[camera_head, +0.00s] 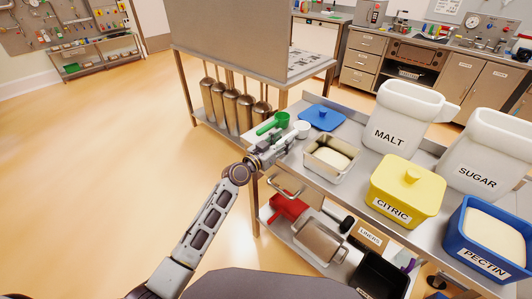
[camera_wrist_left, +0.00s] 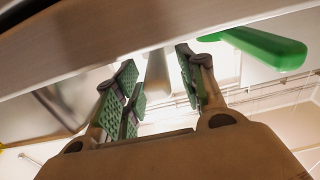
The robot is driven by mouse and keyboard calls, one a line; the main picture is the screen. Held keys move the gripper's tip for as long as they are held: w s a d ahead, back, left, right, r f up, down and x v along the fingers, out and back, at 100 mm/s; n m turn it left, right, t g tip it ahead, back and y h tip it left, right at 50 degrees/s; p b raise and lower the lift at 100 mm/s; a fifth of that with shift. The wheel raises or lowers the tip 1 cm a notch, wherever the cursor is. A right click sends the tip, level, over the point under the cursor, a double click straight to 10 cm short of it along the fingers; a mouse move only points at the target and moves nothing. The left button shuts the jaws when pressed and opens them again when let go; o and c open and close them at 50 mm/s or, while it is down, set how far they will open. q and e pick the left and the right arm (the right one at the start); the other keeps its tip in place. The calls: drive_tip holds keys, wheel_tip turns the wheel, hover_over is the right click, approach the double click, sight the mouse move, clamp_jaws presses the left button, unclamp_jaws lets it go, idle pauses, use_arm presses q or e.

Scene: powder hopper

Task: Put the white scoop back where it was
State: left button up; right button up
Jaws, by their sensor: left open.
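The white scoop (camera_head: 302,128) lies at the near left corner of the steel worktable (camera_head: 354,133), its handle toward my left gripper. My left gripper (camera_head: 279,147) is at the table's left edge, beside the scoop and the green scoop (camera_head: 274,122). In the left wrist view the gripper's green-padded fingers (camera_wrist_left: 158,82) are spread. A pale bar, likely the white scoop's handle, shows between them; I cannot tell whether they touch it. The green scoop's handle (camera_wrist_left: 265,46) shows at upper right. My right gripper is not in view.
The yellow CITRIC tub (camera_head: 405,188), white MALT bin (camera_head: 401,117), SUGAR bin (camera_head: 487,153) and blue PECTIN tub (camera_head: 488,240) stand farther right. Floor at left is clear.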

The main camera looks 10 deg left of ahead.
use_arm(q)
drive_tip(key=v, duration=0.9)
